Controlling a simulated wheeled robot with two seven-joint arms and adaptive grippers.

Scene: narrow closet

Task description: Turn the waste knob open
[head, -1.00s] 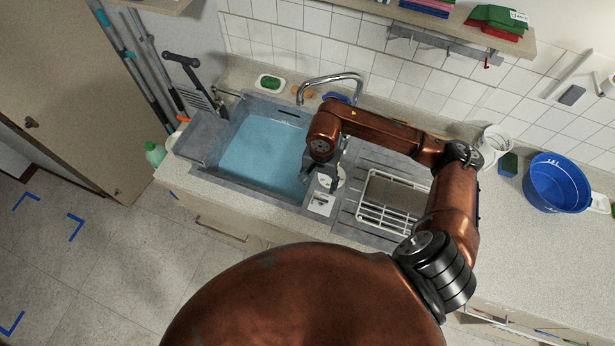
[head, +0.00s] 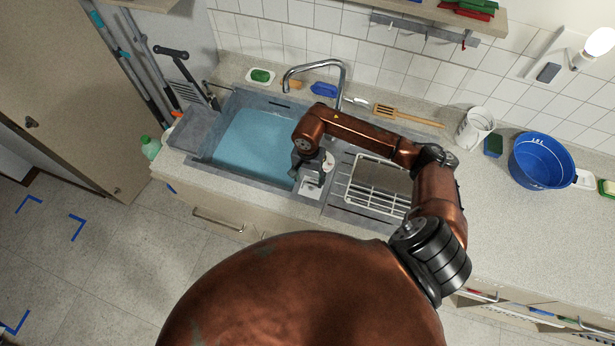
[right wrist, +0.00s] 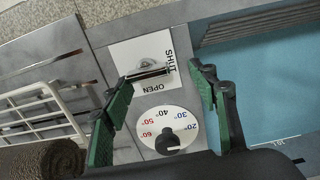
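The waste knob (right wrist: 149,73) is a small metal bar on a white square plate (right wrist: 126,55) marked SHUT and OPEN. In the right wrist view the bar lies crosswise, between SHUT and OPEN; which mark it points to is unclear. My right gripper (right wrist: 160,77) is open over the plate, one green-padded finger near each end of the bar, with no clear contact. In the head view the right gripper (head: 310,172) is above the plate (head: 311,188) beside the sink, and the knob is hidden or too small to tell. My left gripper is not in view.
A round temperature dial (right wrist: 168,131) sits beside the plate. The water-filled sink (head: 250,140) is left of it, under the tap (head: 315,66). A white dish rack (head: 378,190) stands at right. A blue bucket (head: 541,161) is farther right on the counter.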

